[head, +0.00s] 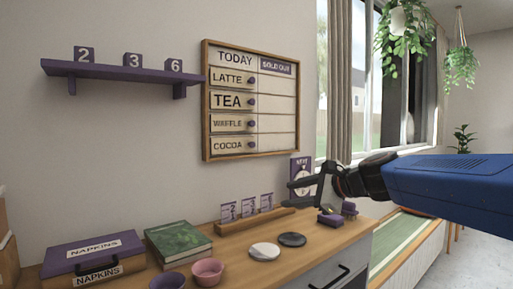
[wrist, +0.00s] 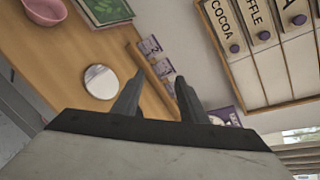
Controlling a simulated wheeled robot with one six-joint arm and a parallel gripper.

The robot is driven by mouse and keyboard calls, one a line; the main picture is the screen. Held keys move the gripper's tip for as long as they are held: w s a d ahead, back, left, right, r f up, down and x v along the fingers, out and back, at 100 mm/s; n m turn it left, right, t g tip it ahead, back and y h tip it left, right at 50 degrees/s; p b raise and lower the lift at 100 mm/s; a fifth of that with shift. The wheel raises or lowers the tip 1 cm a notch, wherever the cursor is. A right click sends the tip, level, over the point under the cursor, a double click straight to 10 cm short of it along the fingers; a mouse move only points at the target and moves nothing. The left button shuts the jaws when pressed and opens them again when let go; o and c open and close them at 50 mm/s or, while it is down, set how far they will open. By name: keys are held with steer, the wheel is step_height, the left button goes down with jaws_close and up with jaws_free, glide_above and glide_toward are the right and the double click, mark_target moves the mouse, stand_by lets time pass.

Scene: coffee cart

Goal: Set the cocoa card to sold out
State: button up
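The cocoa card (head: 228,145) is the lowest of several cards on the wooden menu board (head: 205,128). It sits in the left column under TODAY, with a purple knob (head: 251,145) at its right end. The SOLD OUT column (head: 276,120) beside it is empty. In the wrist view the cocoa card (wrist: 219,20) is at the upper right, with its knob (wrist: 234,48) facing me. My gripper (head: 300,190) is open and empty, below and right of the board, above the counter. Its fingers (wrist: 157,88) are apart in the wrist view, with no card between them.
A wooden rack with small numbered cards (head: 248,210) stands on the counter below the board. A NEXT sign (head: 300,166) stands behind my gripper. Coasters (head: 264,251), a pink bowl (head: 207,271), a green book (head: 178,243) and napkin boxes (head: 93,250) lie nearby. A purple shelf (head: 120,72) is left.

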steer(key=w+r+m+t+y, duration=0.1)
steer(key=w+r+m+t, duration=0.3)
steer(key=w+r+m, duration=0.9)
steer(key=n, duration=0.2)
glide_toward(254, 144)
steer(key=x, duration=0.7)
steer(key=shift+w+a, duration=0.2)
steer(key=shift+a, duration=0.2)
jaws_close()
steer(key=shift+d, duration=0.1)
